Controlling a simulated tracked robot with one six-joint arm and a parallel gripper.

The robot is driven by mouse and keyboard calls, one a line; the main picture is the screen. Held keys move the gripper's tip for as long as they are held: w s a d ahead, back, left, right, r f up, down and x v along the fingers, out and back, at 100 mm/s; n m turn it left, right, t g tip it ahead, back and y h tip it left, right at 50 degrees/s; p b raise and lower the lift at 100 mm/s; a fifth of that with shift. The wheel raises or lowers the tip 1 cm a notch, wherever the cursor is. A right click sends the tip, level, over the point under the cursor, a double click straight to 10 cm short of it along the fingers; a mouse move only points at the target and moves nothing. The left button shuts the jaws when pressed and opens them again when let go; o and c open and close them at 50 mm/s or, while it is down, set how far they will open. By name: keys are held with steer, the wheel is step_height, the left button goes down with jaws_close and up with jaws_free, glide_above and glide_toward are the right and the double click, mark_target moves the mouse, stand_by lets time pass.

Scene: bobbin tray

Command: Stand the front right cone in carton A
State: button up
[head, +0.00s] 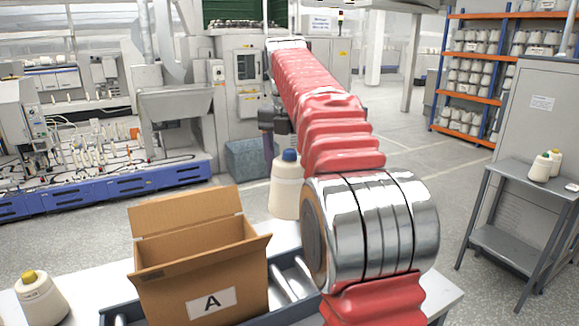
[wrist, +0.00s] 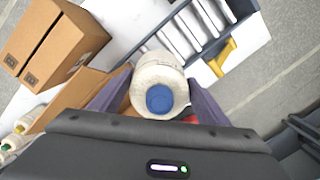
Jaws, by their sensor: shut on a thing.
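A cream cone with a blue tip (head: 286,190) is upright in the head view, behind and to the right of carton A. My gripper (wrist: 160,88) is shut on this cone, with a finger on each side of it in the wrist view. The blue tip (wrist: 160,98) faces the wrist camera. In the head view my arm hides part of the space to the right of the cone.
A yellow-tipped cone (head: 40,298) stands at far left. A brown box (wrist: 52,42) and several cones (wrist: 18,138) show at the wrist view's left.

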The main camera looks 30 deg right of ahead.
steer(key=shift+a, duration=0.1)
steer(key=a, duration=1.7)
steer(key=shift+f, duration=11.3)
steer(key=o, duration=1.8)
steer(key=r, duration=0.9)
steer(key=s+a+r, duration=0.1)
steer(key=r, duration=0.3)
steer(key=shift+a+r, duration=0.1)
steer(key=shift+r, duration=0.2)
